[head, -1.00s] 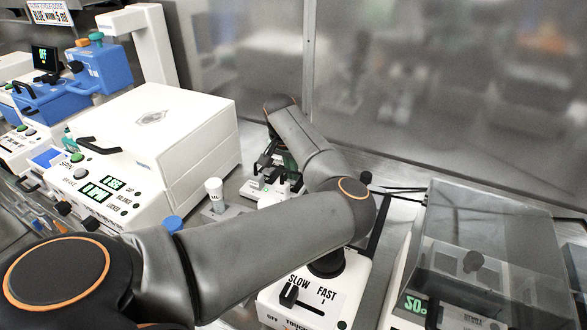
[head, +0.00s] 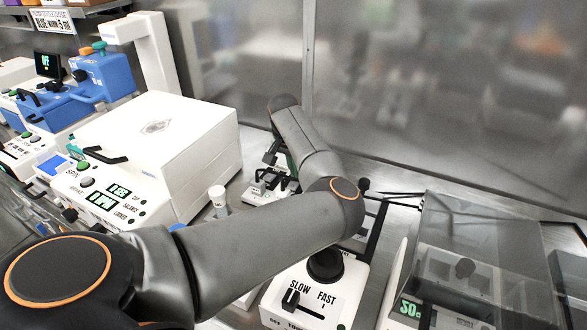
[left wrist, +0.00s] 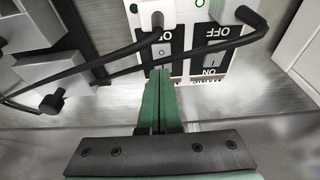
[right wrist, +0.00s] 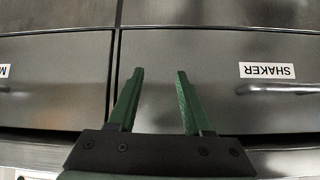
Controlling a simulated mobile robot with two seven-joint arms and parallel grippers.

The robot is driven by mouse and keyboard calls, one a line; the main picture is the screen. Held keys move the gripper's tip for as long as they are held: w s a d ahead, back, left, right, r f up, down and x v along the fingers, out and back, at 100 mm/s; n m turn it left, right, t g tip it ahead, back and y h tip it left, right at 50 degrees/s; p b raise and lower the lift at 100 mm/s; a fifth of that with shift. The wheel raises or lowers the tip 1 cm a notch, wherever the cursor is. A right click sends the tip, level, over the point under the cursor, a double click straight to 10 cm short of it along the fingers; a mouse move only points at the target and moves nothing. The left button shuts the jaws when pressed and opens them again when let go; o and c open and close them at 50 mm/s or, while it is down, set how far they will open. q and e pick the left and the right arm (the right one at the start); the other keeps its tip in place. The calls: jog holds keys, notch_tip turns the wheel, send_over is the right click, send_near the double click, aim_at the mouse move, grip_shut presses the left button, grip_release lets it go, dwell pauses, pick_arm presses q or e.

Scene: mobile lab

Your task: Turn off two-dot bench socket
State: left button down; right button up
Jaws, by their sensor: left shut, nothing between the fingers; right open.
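In the left wrist view, a white socket panel (left wrist: 187,60) has two switches side by side with OFF and ON lettering. The left switch (left wrist: 161,52) is just beyond my left gripper (left wrist: 160,74), whose green fingers are shut and empty. The right switch (left wrist: 212,60) is off to the right. I cannot tell whether the fingertips touch the left switch. The dot marks are too unclear to count. In the head view the white socket units (head: 262,190) show partly behind my left arm. My right gripper (right wrist: 160,73) is open and empty before grey drawers.
Black bars (left wrist: 105,62) cross close to the sockets in the left wrist view. In the head view, a white centrifuge (head: 165,140) stands left, a SLOW/FAST device (head: 318,285) in front and a clear-covered device (head: 480,240) right. The SHAKER-labelled drawer (right wrist: 270,100) faces my right gripper.

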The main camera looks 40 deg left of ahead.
aim_at(294, 185)
pick_arm(q)
jog(key=p+v, duration=0.2)
jog(key=v, duration=0.1)
jog(key=shift+w, duration=0.1)
jog(key=s+r, duration=0.1)
jog(key=r, duration=0.1)
jog(key=s+d+r, duration=0.1)
jog(key=s+r, duration=0.1)
jog(key=r, duration=0.1)
jog(key=s+r, duration=0.2)
jog(key=shift+s+d+r, duration=0.15)
jog(key=shift+d+r, duration=0.15)
jog(key=shift+r, duration=0.1)
pick_arm(e)
jog(key=r, duration=0.1)
jog(key=s+r, duration=0.1)
jog(key=r, duration=0.1)
jog(key=shift+s+d, duration=0.2)
